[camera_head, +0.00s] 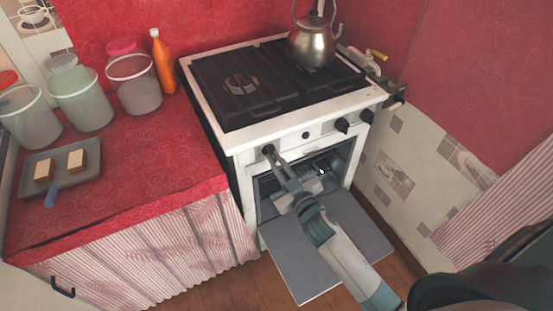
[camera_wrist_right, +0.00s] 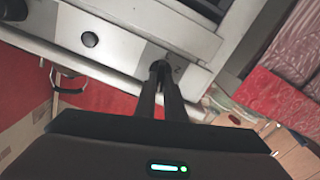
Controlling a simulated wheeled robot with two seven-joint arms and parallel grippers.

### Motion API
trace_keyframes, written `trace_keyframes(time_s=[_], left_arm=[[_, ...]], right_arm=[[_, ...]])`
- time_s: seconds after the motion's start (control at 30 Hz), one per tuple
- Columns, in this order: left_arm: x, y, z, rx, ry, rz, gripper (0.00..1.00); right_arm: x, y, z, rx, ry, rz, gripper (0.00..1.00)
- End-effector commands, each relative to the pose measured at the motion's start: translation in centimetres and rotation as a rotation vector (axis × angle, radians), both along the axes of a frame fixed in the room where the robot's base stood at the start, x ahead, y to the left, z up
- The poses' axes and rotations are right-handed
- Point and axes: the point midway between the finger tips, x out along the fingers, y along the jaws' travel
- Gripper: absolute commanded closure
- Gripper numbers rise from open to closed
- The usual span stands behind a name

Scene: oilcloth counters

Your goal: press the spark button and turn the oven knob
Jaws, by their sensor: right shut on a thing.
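The white stove (camera_head: 240,140) has a front panel with a small round black button, the spark button (camera_head: 306,135), near its middle. It also shows in the right wrist view (camera_wrist_right: 90,40). The oven knob (camera_head: 267,149) is at the panel's left end, mostly covered by my fingertips. My right gripper (camera_head: 272,157) is shut on this knob; in the right wrist view the fingers (camera_wrist_right: 167,80) close around it. The knob's turn angle cannot be made out. My left gripper is not in view.
The oven door (camera_head: 330,245) hangs open below my right forearm. Two black knobs (camera_head: 342,125) sit at the panel's right. A kettle (camera_head: 311,45) stands on the hob. The left counter (camera_head: 150,165) holds jars, an orange bottle (camera_head: 161,60) and a tray (camera_head: 85,178).

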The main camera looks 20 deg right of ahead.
Motion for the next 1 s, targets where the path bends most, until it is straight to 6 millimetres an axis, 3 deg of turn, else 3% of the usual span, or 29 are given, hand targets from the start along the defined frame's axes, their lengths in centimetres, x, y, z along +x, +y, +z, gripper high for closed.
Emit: trace_keyframes(time_s=[0.6, 1.0], left_arm=[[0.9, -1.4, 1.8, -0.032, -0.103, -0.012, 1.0], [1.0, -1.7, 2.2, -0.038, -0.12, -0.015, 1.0]], right_arm=[[0.0, 0.2, -0.1, -0.557, -0.042, 0.001, 1.0], [0.0, 0.3, -0.2, -0.735, -0.058, 0.001, 1.0]])
